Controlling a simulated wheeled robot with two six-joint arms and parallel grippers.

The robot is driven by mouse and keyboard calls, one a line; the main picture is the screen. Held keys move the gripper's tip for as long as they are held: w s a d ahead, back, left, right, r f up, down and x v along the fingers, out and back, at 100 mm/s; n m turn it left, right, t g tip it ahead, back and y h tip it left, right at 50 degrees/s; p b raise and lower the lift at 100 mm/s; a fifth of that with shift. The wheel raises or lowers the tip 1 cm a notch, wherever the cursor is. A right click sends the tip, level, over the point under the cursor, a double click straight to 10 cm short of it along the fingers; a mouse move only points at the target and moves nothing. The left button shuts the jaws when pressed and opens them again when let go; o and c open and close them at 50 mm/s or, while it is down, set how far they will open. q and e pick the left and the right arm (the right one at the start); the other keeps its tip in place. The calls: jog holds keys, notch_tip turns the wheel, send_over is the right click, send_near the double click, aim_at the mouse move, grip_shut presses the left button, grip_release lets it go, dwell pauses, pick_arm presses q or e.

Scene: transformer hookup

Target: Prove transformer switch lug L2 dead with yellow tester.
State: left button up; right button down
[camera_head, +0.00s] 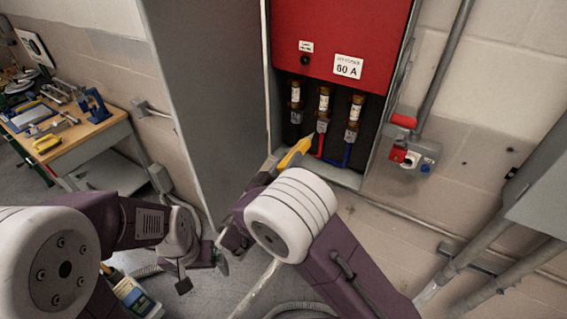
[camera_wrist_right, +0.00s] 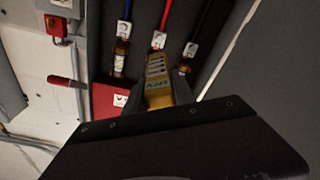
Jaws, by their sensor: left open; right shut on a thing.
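The yellow tester (camera_head: 295,152) points up into the open switch box, and its tip is close to the middle tag (camera_head: 321,127). I cannot tell if it touches metal. My right gripper (camera_wrist_right: 158,102) is shut on the tester, which also shows in the right wrist view (camera_wrist_right: 157,70). Three fuses stand in a row; the middle fuse (camera_head: 323,103) is above the tester tip. Red and blue cables run below them. The lug markings are too small to read. My left gripper (camera_head: 203,270) is open and empty, low over the floor.
The red panel (camera_head: 340,40) with a 60 A label covers the upper box. The grey door (camera_head: 205,90) stands open on the left. A red-handled switch (camera_head: 408,150) is on the right wall. A workbench (camera_head: 75,145) with tools stands far left.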

jog(key=shift+p+x, duration=0.85)
jog(key=shift+x, duration=1.15)
jog(key=shift+d+f, duration=0.1)
jog(key=shift+f, duration=0.1)
jog(key=shift+w+d+b, duration=0.3)
jog(key=shift+w+b, duration=0.1)
jog(key=shift+w, duration=0.05)
jog(key=shift+b, duration=0.75)
dwell(1.2)
